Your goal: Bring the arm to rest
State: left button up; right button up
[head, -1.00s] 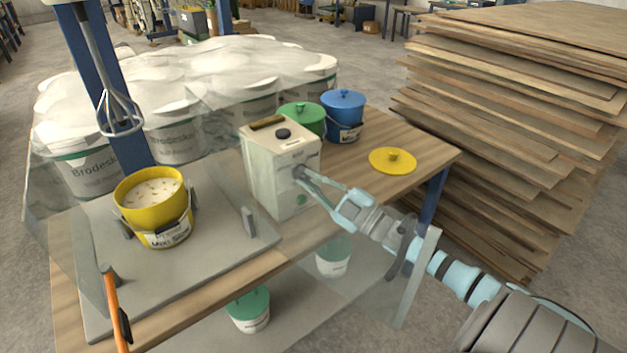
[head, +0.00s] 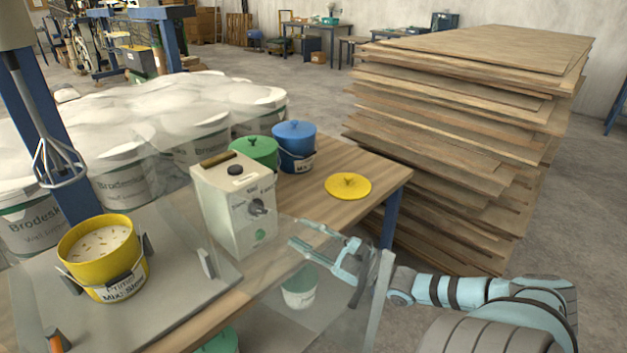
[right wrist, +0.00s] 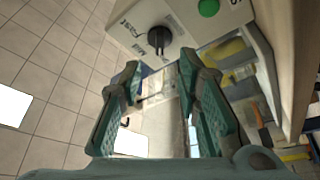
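My right gripper (head: 318,243) is open and empty in the head view, to the right of the cream control box (head: 227,214) and apart from it. In the right wrist view the two fingers of the right gripper (right wrist: 158,82) stand well apart with nothing between them. The dark knob (head: 257,207) on the box's face is uncovered; the knob also shows in the right wrist view (right wrist: 159,38), beyond the fingers. My left gripper is in neither view.
A yellow bucket (head: 100,268) stands under a whisk (head: 60,160). Green (head: 254,152) and blue (head: 295,148) buckets and a yellow lid (head: 348,186) are on the table. A transparent guard's grey post (head: 378,300) is close to my right arm. Stacked boards (head: 450,150) stand behind.

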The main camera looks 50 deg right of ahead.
jog(key=shift+v, duration=1.2)
